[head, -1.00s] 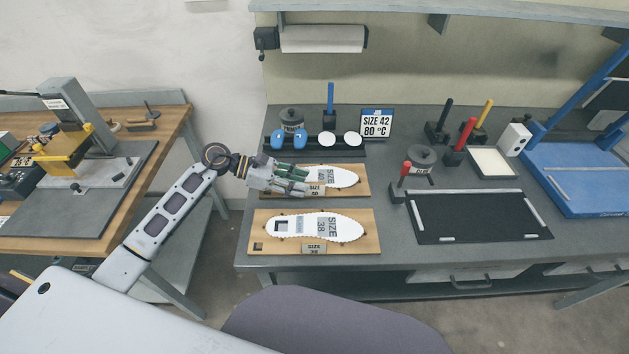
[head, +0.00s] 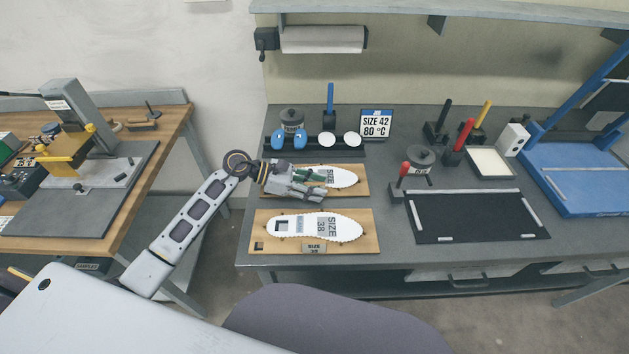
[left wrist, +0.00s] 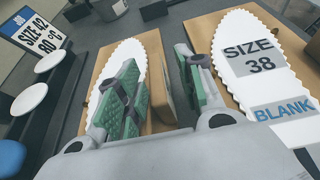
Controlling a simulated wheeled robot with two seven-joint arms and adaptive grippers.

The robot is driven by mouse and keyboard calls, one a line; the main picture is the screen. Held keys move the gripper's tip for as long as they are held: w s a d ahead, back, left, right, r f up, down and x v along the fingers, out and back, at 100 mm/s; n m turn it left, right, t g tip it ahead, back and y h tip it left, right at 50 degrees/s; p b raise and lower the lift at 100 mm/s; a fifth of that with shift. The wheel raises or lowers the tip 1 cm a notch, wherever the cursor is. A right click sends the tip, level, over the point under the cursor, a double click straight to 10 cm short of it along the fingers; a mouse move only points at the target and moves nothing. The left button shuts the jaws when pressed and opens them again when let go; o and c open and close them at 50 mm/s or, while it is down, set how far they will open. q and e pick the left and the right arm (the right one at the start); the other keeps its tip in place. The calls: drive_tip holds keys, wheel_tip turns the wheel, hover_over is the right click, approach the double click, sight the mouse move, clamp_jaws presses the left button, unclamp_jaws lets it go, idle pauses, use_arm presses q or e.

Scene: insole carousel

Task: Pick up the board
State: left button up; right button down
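Two wooden boards lie on the grey bench in the head view, each with a white insole. The rear board (head: 352,193) is partly covered by my left gripper (head: 326,189); its front label is hidden. The front board (head: 366,246) has a SIZE 38 insole (head: 320,227) and a small label plate. In the left wrist view, my left gripper (left wrist: 156,58) has its green-padded fingers apart. The left finger overlaps the rear board's insole, and this board's edge (left wrist: 154,48) shows between the fingers. Contact cannot be told. My right gripper is not in view.
A black rack (head: 345,150) with blue and white pieces stands behind the rear board, beside a SIZE 42, 80 °C sign (head: 376,123). A black mat (head: 475,215) and a red-handled tool (head: 403,172) are to the right. Floor separates the left wooden table (head: 115,235) from the bench.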

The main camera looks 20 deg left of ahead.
use_arm(q)
clamp_jaws()
idle(0.5)
drive_tip(key=shift+r+b, duration=0.3)
drive_tip(key=shift+r, duration=4.75)
